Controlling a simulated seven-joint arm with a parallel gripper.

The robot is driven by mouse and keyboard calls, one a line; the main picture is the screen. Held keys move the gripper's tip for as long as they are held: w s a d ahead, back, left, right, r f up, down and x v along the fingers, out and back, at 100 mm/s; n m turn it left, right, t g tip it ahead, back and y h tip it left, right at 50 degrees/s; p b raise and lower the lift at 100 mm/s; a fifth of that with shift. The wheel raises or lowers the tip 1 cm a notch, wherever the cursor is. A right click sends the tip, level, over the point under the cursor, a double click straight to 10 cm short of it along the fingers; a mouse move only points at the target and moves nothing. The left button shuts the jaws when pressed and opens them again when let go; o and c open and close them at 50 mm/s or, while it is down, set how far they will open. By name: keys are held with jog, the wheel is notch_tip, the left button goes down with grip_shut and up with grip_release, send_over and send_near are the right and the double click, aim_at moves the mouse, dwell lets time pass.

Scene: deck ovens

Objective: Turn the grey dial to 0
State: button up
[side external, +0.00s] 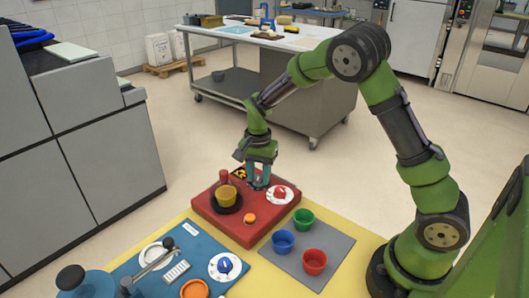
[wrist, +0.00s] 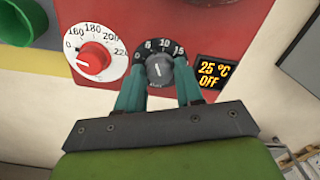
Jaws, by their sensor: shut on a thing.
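The grey dial (wrist: 158,70) is in the middle of the wrist view, on a black disc with the numbers 0, 5, 10 and 15 along its upper edge. Its light mark points roughly up, near 5 to 10; the exact reading is unclear. My gripper (wrist: 160,82) has its teal fingers on either side of the dial and is shut on it.
A red dial (wrist: 94,58) on a white temperature scale sits close to the left of my fingers. A display (wrist: 215,72) reading 25 °C OFF is close on the right.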

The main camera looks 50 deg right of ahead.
aim_at(259, 177)
jog(key=n, duration=0.4)
jog(key=shift+n, duration=2.6)
jog(key=o, duration=1)
notch_tip(259, 177, up, 17)
